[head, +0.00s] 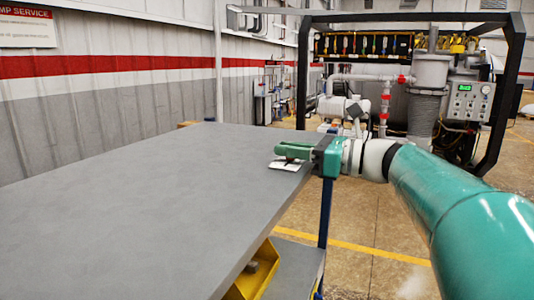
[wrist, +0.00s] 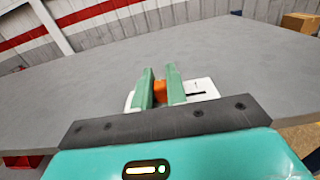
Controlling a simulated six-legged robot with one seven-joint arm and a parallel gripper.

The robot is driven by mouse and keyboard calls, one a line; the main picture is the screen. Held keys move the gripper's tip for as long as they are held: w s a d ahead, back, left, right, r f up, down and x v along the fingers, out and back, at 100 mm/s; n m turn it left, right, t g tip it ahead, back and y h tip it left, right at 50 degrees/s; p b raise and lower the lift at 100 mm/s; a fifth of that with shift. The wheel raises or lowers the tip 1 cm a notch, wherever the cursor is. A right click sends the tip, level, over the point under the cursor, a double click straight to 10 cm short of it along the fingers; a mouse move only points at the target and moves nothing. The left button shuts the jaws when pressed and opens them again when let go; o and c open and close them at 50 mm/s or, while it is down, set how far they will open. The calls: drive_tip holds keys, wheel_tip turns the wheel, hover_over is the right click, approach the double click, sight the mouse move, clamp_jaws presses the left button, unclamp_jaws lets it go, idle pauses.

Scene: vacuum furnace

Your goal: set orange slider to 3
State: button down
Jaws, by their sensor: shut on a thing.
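The orange slider knob (wrist: 159,92) shows in the wrist view between the two green fingers of my gripper (wrist: 159,86). The fingers are closed on it from both sides. The knob sits on a white plate (wrist: 202,88) with a dark slot running to the right of the fingers. The rest of the plate and any scale numbers are hidden or too small to read. In the head view my gripper (head: 292,152) reaches in from the right, low over the white plate (head: 285,165) near the table's right edge; the knob is hidden there by the fingers.
The grey tabletop (head: 150,190) is otherwise clear. A yellow bin (head: 254,272) stands on a shelf below its right edge. A machine with pipes and a black frame (head: 410,95) stands behind on the right. A cardboard box (wrist: 299,22) is at the wrist view's upper right.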

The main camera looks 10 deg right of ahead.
drive_tip(key=shift+w+d, duration=0.55)
drive_tip(key=shift+w, duration=0.2)
drive_tip(key=c, duration=1.4)
unclamp_jaws()
drive_tip(key=shift+s+d, duration=0.1)
drive_tip(key=v, duration=1.3)
drive_tip(key=shift+s+d, duration=0.2)
drive_tip(key=shift+d, duration=0.05)
